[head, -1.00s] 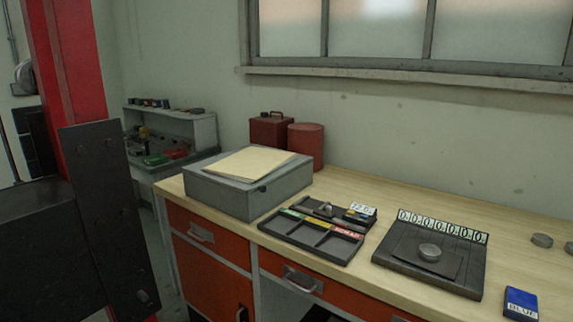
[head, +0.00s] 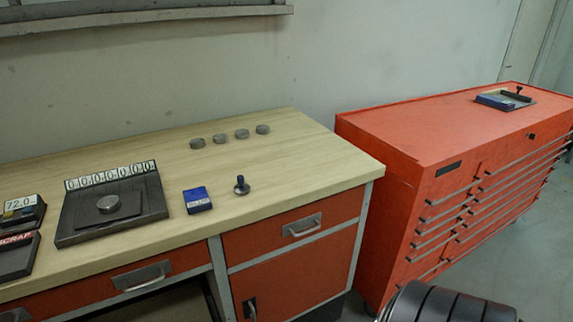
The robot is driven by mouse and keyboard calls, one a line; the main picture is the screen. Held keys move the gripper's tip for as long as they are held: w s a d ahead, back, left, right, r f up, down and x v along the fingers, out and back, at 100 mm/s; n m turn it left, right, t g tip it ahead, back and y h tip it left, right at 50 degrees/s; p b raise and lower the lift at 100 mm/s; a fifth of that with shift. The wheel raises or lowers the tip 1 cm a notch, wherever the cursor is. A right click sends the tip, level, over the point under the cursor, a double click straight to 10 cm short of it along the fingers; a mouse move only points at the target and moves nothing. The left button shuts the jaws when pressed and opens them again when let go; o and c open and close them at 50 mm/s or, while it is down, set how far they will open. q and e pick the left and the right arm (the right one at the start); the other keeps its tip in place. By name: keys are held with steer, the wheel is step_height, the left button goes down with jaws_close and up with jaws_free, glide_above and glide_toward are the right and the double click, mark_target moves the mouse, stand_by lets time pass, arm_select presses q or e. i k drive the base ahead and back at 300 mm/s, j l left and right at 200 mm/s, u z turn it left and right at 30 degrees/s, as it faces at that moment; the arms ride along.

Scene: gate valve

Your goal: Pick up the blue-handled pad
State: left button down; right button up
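A small upright handled pad (head: 241,186) stands on the wooden bench near its front edge. It has a round dark base and a thin stem with a dark blue knob on top. A blue box (head: 197,200) with white lettering lies just to its left, apart from it.
A dark plate stand (head: 72,225) with a row of number cards and a grey disc is on the left. Several grey discs (head: 242,134) lie at the back. A red drawer cabinet (head: 390,135) stands right, carrying a tray (head: 518,104). Bench right of the pad is clear.

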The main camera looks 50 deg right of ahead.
mark_target(241, 189)
steer(key=k+z, duration=0.1)
steer(key=z, duration=1.15)
